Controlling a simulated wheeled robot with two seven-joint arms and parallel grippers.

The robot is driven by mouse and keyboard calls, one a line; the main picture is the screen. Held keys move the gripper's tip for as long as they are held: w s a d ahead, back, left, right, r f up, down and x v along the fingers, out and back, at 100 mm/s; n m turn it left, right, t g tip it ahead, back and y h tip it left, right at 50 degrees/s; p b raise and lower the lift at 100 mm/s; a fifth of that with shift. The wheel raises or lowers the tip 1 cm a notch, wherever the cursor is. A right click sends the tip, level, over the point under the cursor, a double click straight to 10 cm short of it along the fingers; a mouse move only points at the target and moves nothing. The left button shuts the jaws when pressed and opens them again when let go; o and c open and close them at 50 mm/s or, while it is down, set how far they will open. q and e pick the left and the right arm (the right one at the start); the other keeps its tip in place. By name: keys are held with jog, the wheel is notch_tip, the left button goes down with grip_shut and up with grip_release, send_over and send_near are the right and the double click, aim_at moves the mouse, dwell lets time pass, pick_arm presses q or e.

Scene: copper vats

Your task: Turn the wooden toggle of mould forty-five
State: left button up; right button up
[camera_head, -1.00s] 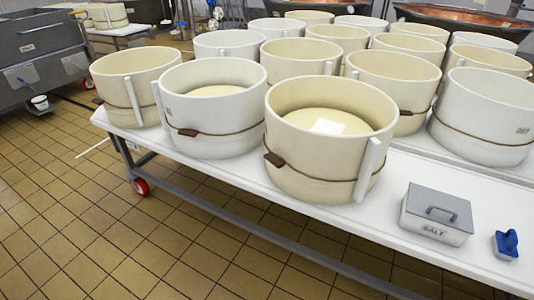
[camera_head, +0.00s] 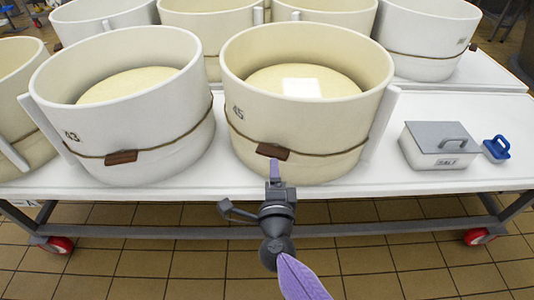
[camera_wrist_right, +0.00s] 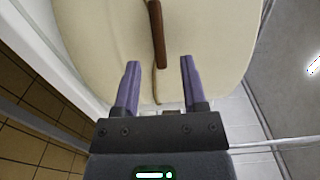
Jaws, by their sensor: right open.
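Mould forty-five (camera_head: 305,140) is a cream round mould marked 45 at the table's front edge. A brown cord runs around it. Its wooden toggle (camera_head: 273,151) is a small dark brown bar on the front, lying nearly level. My right gripper (camera_head: 275,167) is just below and in front of the toggle in the head view. In the right wrist view the two purple fingers of my right gripper (camera_wrist_right: 160,64) are apart and empty, with the toggle (camera_wrist_right: 157,34) beyond their tips, lined up with the gap. I see no contact. My left gripper is out of view.
Mould 43 (camera_head: 130,110), with its own toggle (camera_head: 121,157), stands to the left. More moulds stand behind. The tiled floor in front is clear.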

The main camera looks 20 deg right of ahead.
aim_at(273, 153)
jog(key=b+x, duration=0.1)
jog(key=x, duration=0.5)
jog(key=shift+f+b, duration=0.15)
jog(key=shift+b, duration=0.15)
jog(key=shift+c, duration=0.4)
jog(key=c, duration=0.5)
grip_shut()
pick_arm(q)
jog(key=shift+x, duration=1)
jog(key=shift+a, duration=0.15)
